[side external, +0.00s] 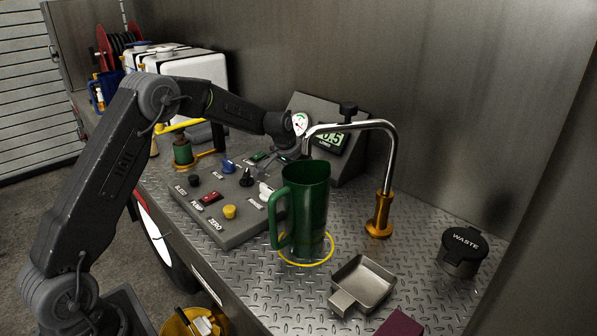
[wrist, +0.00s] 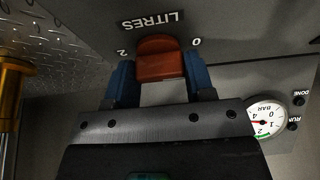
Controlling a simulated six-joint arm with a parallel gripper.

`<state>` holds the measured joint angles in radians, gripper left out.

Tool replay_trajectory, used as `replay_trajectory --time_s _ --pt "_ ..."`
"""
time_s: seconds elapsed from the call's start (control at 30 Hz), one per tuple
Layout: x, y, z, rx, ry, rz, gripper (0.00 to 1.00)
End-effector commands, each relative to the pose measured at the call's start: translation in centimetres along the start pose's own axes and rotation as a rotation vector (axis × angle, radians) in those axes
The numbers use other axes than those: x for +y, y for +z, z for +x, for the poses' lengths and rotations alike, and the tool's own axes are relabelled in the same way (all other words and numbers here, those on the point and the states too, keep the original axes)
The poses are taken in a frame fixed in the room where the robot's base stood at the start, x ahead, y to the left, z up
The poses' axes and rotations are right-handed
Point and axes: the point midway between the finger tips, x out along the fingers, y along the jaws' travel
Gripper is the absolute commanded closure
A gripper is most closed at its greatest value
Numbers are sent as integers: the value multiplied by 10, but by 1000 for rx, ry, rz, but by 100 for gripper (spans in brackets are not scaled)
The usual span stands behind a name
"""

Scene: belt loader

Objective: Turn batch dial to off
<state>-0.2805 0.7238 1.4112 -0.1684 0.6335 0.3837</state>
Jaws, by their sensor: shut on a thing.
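In the wrist view a reddish-brown dial knob (wrist: 160,58) sits on a grey panel marked LITRES, with 0 and 2 printed on either side of it. No OFF mark and no word "batch" can be read there. The blue fingers of my gripper (wrist: 161,76) are shut on this knob, one on each side. In the side view my arm reaches over the control box (side external: 222,190) to the back panel. The knob and my fingertips cannot be made out clearly there.
A pressure gauge (wrist: 266,118) is beside my gripper. A chrome spout (side external: 388,150) arches close to my wrist, above a green jug (side external: 305,205) in a yellow ring (side external: 329,254). A metal scoop (side external: 365,283) and black waste bin (side external: 462,252) stand at the right.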

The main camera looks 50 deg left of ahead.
Motion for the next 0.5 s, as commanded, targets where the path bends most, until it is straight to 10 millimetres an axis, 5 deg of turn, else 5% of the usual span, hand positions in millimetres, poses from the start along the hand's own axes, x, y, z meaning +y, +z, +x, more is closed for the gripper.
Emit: replay_trajectory --time_s 0.13,0.17,0.4,0.5 --pt "0 0 0 1 1 -5 75" --pt "0 0 0 1 1 -5 49" --pt "0 0 0 1 1 -3 26" --pt "0 0 0 1 1 -2 26"
